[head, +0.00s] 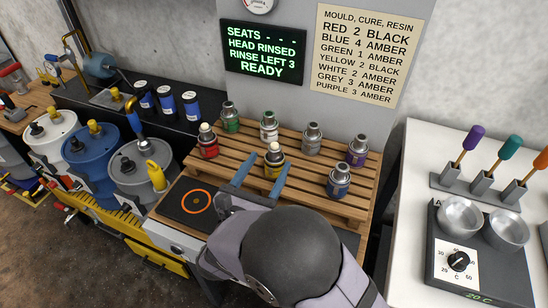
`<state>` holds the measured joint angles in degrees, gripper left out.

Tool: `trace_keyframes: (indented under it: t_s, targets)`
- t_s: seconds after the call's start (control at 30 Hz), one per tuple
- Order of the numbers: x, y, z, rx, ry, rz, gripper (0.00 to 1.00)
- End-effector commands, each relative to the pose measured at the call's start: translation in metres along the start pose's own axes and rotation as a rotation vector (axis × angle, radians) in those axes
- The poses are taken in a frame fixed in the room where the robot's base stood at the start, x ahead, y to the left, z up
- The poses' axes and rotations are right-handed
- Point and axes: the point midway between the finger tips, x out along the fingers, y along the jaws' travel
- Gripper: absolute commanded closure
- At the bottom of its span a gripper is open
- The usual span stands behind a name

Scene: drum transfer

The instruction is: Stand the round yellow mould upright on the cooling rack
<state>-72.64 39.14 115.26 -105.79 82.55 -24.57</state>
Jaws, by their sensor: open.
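The round yellow mould (274,161) has a pale cap and a grey upper part. The mould's lower part is partly hidden, and my arm covers the front of the rack.
Other moulds stand on the rack: red (208,141), green (230,118), white (269,126), grey (312,138), purple (357,150) and blue (339,180). A dark plate with an orange ring (196,203) lies at the front left. Drums (142,167) stand further left. The screen (264,52) reads READY.

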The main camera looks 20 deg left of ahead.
Motion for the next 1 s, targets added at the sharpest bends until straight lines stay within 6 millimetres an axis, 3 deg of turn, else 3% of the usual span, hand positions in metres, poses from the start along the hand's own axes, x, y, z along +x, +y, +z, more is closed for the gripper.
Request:
trace_keyframes:
  t_s: [0.1, 0.27, 0.8, 0.93, 1.0]
  targets:
    - [-0.016, 0.001, -0.001, 0.001, -0.001, 0.002, 0.40]
    - [-0.027, 0.000, 0.000, 0.001, 0.000, 0.001, 0.40]
    - [-0.030, 0.000, 0.001, 0.001, -0.001, -0.001, 0.40]
    - [-0.023, -0.001, 0.016, 0.032, -0.021, 0.004, 0.40]
    - [-0.013, -0.005, 0.034, 0.073, -0.043, 0.003, 0.40]
